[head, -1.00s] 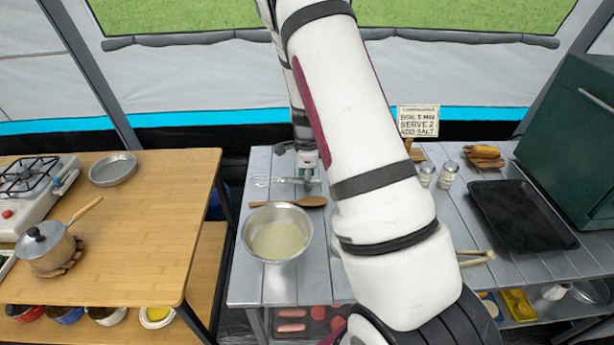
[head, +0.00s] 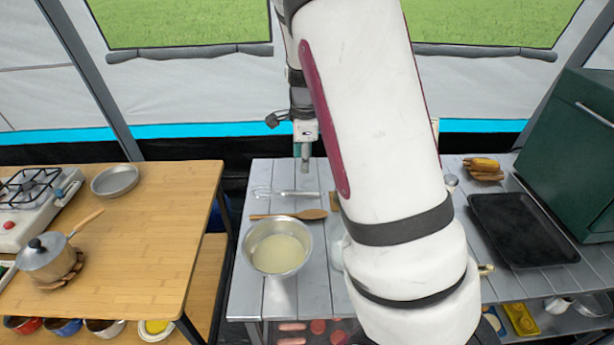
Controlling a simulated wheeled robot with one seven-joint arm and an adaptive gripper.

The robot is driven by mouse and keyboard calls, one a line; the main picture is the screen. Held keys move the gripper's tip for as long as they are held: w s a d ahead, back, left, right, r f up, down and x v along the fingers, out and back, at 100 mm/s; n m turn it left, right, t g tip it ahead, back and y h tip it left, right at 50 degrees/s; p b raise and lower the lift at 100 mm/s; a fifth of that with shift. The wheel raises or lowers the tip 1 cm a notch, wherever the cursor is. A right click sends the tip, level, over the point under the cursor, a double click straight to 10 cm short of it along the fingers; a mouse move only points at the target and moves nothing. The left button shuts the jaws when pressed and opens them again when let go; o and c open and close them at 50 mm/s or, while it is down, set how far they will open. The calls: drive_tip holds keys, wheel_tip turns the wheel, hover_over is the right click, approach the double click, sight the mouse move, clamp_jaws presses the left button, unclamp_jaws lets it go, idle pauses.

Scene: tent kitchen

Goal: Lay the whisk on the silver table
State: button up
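The whisk (head: 285,193) is a thin pale metal tool. In the head view it lies flat on the slatted silver table (head: 247,284), behind the wooden spoon, with its wire end to the left and its handle to the right. My gripper (head: 304,157) points down just behind and above the handle, and a gap shows between its tip and the whisk. The gripper is small and seen edge-on, so its finger opening cannot be made out. Nothing is visible hanging from it.
A wooden spoon (head: 290,215) and a metal bowl of pale liquid (head: 277,250) are in front of the whisk. A black tray (head: 524,229) and a green oven (head: 580,150) are at the right. A wooden table (head: 150,235) stands left across a gap. My arm hides the silver table's middle.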

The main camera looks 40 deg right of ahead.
drive_tip(key=s+a+r+n+t+y, duration=0.1)
drive_tip(key=s+a+r+n+y, duration=0.1)
drive_tip(key=s+a+r+n, duration=1.2)
drive_tip(key=s+a+n, duration=0.1)
drive_tip(key=s+n, duration=0.3)
drive_tip(key=s+a+r+n+t+h, duration=0.1)
drive_tip(key=s+a+r+n, duration=0.1)
drive_tip(key=s+n, duration=0.4)
drive_tip(key=s+a, duration=0.1)
drive_tip(key=s, duration=0.2)
drive_tip(key=shift+a+r, duration=0.3)
drive_tip(key=shift+r, duration=0.1)
drive_tip(key=shift+r+t+p, duration=0.3)
drive_tip(key=shift+r, duration=0.1)
